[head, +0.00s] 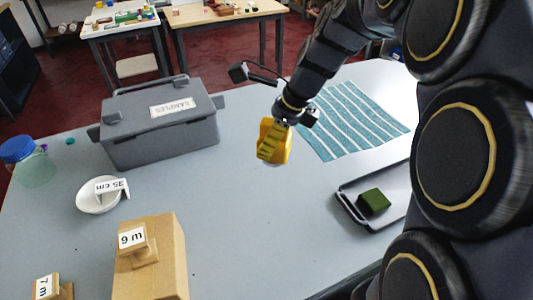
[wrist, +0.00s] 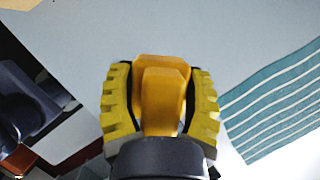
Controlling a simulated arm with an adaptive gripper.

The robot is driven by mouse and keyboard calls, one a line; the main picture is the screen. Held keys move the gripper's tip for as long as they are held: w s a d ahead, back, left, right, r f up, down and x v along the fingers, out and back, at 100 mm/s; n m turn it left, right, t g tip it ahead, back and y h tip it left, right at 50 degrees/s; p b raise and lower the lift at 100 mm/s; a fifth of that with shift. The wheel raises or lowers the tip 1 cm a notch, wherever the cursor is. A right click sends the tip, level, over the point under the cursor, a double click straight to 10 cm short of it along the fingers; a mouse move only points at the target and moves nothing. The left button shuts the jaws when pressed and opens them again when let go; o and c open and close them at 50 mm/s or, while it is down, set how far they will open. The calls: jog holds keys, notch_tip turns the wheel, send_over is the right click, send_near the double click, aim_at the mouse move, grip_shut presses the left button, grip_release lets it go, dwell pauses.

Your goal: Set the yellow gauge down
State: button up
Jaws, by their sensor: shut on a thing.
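My gripper (head: 273,143) is shut on the yellow gauge (wrist: 160,95), which sits between its two ridged yellow fingers. In the head view the gauge and fingers overlap as one yellow shape over the middle of the grey table (head: 250,235). The wrist view shows the gauge gripped from both sides by the fingers (wrist: 161,100). Part of the gauge is hidden by the fingers. I cannot tell how far its underside is from the table top.
A grey SAMPLES box (head: 160,125) stands left, a striped cloth (head: 350,118) lies right. A tray (head: 350,202) holds a green block (head: 374,202). A white bowl (head: 90,203), jar (head: 34,170) and cardboard box (head: 160,270) are left. The table's front middle is clear.

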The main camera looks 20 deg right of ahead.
jog(key=shift+w+d+f+m, duration=0.1)
jog(key=shift+d+m, duration=0.15)
jog(key=shift+d, duration=0.25)
jog(key=shift+w+d+f+m, duration=0.1)
jog(key=shift+d+m, duration=0.15)
jog(key=shift+d, duration=0.25)
jog(key=w+d+f, duration=0.1)
jog(key=w+f, duration=0.2)
jog(key=w, duration=0.1)
jog(key=w+d+f, duration=0.1)
jog(key=w+f, duration=0.2)
jog(key=w, duration=0.1)
jog(key=w+d+f, duration=0.1)
jog(key=w+f, duration=0.2)
jog(key=w, duration=0.1)
jog(key=shift+w+d+f, duration=0.15)
jog(key=shift+d, duration=0.1)
jog(key=shift+w+f, duration=0.2)
jog(key=shift+f, duration=1.45)
jog(key=shift+f, duration=0.1)
jog(key=o, duration=1.1)
